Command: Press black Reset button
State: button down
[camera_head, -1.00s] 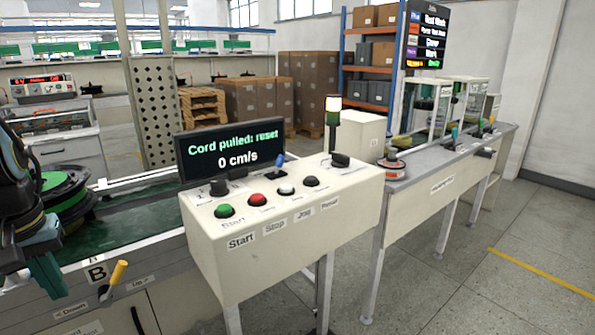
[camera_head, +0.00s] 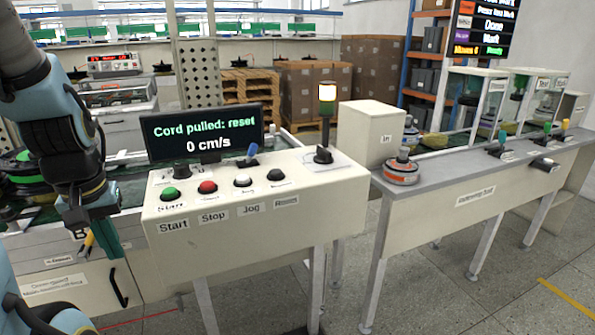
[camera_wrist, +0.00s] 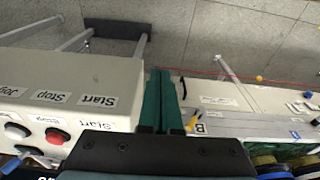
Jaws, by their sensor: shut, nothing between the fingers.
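The black button (camera_head: 276,175) is the rightmost in a row on the cream control box (camera_head: 330,215), above a blurred label (camera_head: 286,201). Green (camera_head: 170,194), red (camera_head: 207,187) and white (camera_head: 242,180) buttons sit to its left. The display (camera_head: 203,132) reads "Cord pulled: reset" and "0 cm/s". My gripper (camera_head: 78,232) hangs left of the box, apart from the buttons. In the wrist view my gripper (camera_wrist: 160,75) has its teal fingers together, empty, beside the box's Start end. The red button (camera_wrist: 57,137) shows there; the black button is not clearly in view.
A blue-tipped lever (camera_head: 252,151) and a lit signal lamp (camera_head: 327,95) stand on the box behind the buttons. A grey bench (camera_head: 470,165) with an orange-ringed hub (camera_head: 401,172) is to the right. Open floor (camera_head: 430,295) lies in front.

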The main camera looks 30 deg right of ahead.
jog(key=shift+s+d, duration=0.1)
jog(key=w+d+r+p, duration=0.1)
jog(key=w+d, duration=0.1)
jog(key=d, duration=0.2)
jog(key=w+d+r+t+h+p, duration=0.1)
jog(key=w+d+r, duration=0.1)
jog(key=w+d, duration=0.1)
jog(key=w+d+r+n+t+h+p, duration=0.1)
jog(key=w+d+r, duration=0.1)
jog(key=d, duration=0.3)
jog(key=shift+w+d, duration=0.15)
jog(key=shift+d, duration=0.1)
jog(key=w+d+r, duration=0.1)
jog(key=d, duration=0.2)
jog(key=w+d+r+t+h+p, duration=0.1)
jog(key=d, duration=0.2)
jog(key=w+d+r+n+t+p, duration=0.1)
jog(key=d, duration=0.2)
jog(key=shift+d+r+h, duration=0.1)
jog(key=shift+r+h, duration=0.2)
jog(key=shift+r, duration=0.1)
jog(key=d+r+n+t+p, duration=0.1)
jog(key=d+r, duration=0.1)
jog(key=d, duration=0.5)
jog(key=d+r+n+t+p, duration=0.1)
jog(key=d+r+n, duration=0.1)
jog(key=d, duration=0.5)
jog(key=shift+s+d+r+t+p, duration=0.3)
jog(key=shift+d+r+t+p, duration=0.1)
jog(key=shift+r, duration=0.25)
